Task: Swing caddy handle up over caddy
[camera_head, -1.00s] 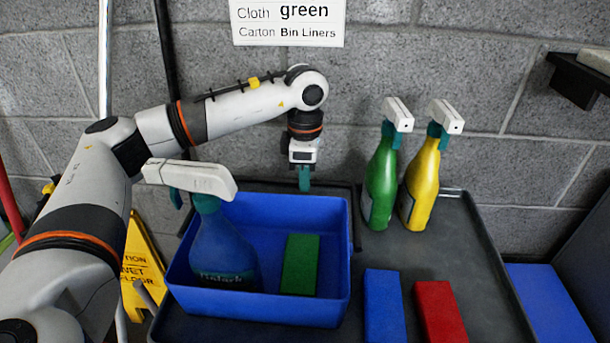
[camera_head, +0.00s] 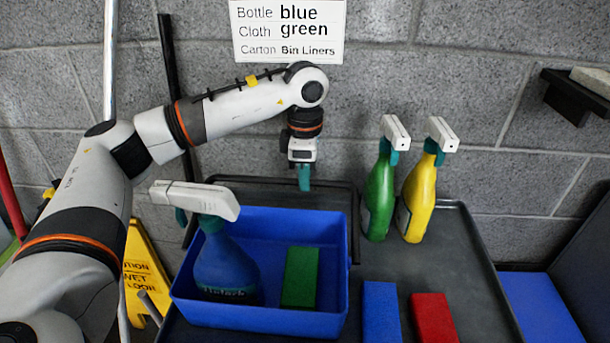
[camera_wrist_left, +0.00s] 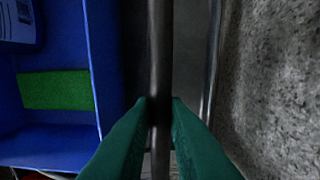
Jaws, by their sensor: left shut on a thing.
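The blue caddy (camera_head: 255,320) stands on the grey tray, holding a blue spray bottle (camera_head: 225,265) and a green cloth (camera_head: 300,277). Its dark handle (camera_head: 335,183) is folded back behind the caddy's far wall, low on the wall side. My left gripper (camera_head: 304,182) points down behind the caddy, its green fingers at the handle's crossbar. In the left wrist view, the fingers (camera_wrist_left: 160,102) are shut on the dark handle bar (camera_wrist_left: 159,50), with the caddy (camera_wrist_left: 95,60) to the left. My right gripper is not in view.
Green (camera_head: 379,195) and yellow (camera_head: 419,195) spray bottles stand right of the caddy. A blue block (camera_head: 381,312) and a red block (camera_head: 434,318) lie in front of them on the grey tray (camera_head: 455,260). A block wall (camera_head: 420,70) rises close behind my left arm.

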